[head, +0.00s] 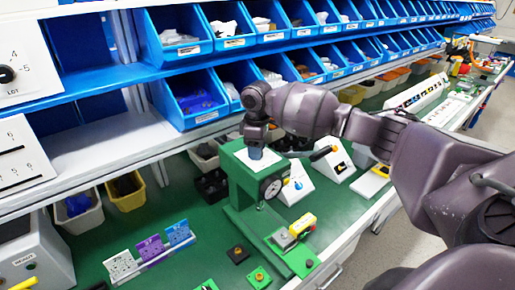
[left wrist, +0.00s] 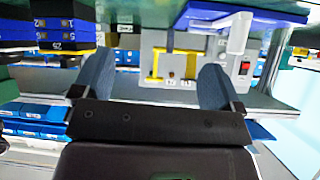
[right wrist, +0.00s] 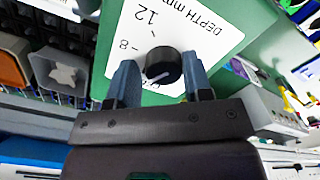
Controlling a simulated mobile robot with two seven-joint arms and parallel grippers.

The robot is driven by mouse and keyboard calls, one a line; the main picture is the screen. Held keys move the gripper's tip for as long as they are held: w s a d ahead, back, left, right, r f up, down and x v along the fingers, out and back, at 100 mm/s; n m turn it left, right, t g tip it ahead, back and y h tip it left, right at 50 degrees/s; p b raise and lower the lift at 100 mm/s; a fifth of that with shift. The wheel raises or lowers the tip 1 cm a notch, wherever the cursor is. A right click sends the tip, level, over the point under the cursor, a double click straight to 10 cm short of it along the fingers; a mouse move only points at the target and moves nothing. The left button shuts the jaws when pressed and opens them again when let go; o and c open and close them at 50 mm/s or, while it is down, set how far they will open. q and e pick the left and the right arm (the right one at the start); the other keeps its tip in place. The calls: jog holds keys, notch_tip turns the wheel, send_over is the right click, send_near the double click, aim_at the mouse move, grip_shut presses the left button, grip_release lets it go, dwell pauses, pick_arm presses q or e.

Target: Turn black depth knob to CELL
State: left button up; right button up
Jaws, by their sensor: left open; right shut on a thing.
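The black depth knob (right wrist: 163,62) sits on a white dial plate (right wrist: 205,30) printed "DEPTH mm", "12" and "8". A pale line shows on the knob's face; no CELL mark is readable. The plate (head: 240,160) lies on top of the green press (head: 232,178) in the head view, where my gripper hides the knob. My right gripper (head: 256,152) points down onto the plate, shut on the knob, its blue-grey fingers on either side in the right wrist view (right wrist: 160,80). My left gripper (left wrist: 155,80) is open and empty, seen only in the left wrist view.
A round gauge (head: 272,187) is on the press's side. White sloped boxes with levers (head: 333,163) stand behind it. A yellow-and-grey block (head: 302,226) lies on the green base. Blue bins (head: 190,100) line the shelves above. Green bench (head: 200,240) is partly clear in front.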

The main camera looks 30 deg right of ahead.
pick_arm(q)
jog(key=shift+a, duration=0.1)
pick_arm(e)
jog(key=n, duration=0.3)
jog(key=shift+s+a+f, duration=0.15)
jog(key=shift+a+f, duration=0.05)
jog(key=shift+a, duration=0.1)
jog(key=shift+c, duration=0.3)
jog(key=shift+o, duration=0.3)
jog(key=shift+d+f+n, duration=0.1)
jog(key=shift+n, duration=1.3)
jog(key=shift+s, duration=0.1)
jog(key=o, duration=0.7)
jog(key=shift+o, duration=0.3)
jog(key=shift+s, duration=0.1)
jog(key=shift+r, duration=0.2)
